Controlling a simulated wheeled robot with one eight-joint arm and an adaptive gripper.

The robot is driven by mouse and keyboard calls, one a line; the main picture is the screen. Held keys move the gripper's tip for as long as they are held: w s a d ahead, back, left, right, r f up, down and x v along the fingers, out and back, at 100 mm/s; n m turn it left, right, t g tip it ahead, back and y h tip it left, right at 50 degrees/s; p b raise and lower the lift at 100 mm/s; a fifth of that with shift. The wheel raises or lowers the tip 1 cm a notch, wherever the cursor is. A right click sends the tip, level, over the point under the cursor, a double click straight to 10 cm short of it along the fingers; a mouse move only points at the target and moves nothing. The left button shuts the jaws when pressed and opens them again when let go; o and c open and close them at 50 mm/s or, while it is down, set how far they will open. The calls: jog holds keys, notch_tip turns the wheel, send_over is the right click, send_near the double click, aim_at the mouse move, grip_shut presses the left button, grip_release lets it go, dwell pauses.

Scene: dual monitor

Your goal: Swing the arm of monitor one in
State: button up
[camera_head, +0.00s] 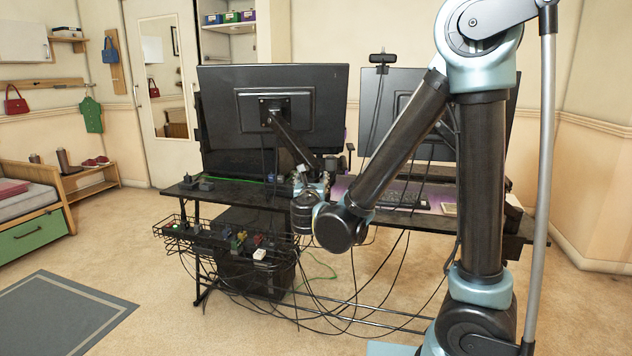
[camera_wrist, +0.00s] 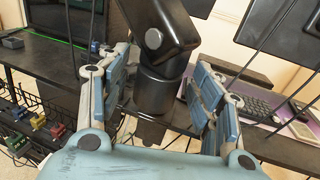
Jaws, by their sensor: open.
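Two black monitors are seen from behind above the desk (camera_head: 240,190). The left monitor (camera_head: 225,100) has a black arm (camera_head: 288,138) running from its back plate down and right towards the desk edge. The right monitor (camera_head: 375,100) is partly hidden by my arm. My gripper (camera_head: 311,180) is at the lower end of the left monitor's arm, at the desk's near edge. In the wrist view my open gripper (camera_wrist: 160,82) has one finger on each side of the monitor arm's joint and post (camera_wrist: 155,88). I cannot tell whether the fingers touch it.
A wire basket (camera_head: 225,240) with plugs hangs under the desk's near edge, with many loose cables (camera_head: 340,310) below. A keyboard (camera_head: 403,198) lies on the desk to the right. The carpet at left is clear up to a grey rug (camera_head: 60,312).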

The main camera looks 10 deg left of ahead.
jog(key=shift+w+a, duration=0.15)
jog(key=shift+w, duration=0.9)
